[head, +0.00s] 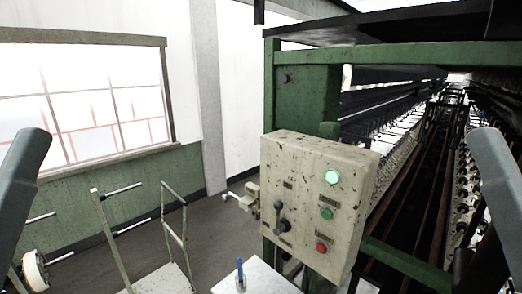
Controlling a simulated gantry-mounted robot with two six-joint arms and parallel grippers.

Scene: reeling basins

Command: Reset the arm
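Only the head view is given. A grey link of my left arm shows at the left edge, and a grey link of my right arm shows at the right edge. Both links are upright and apart from everything near them. Neither gripper shows in the picture, so I cannot see what they hold or touch.
A speckled control box (312,203) with a dark lever, green buttons and a red button is mounted on a green machine frame (300,95). A white surface (262,279) with a blue upright item (240,270) stands below. A cart (160,279) stands on the left floor.

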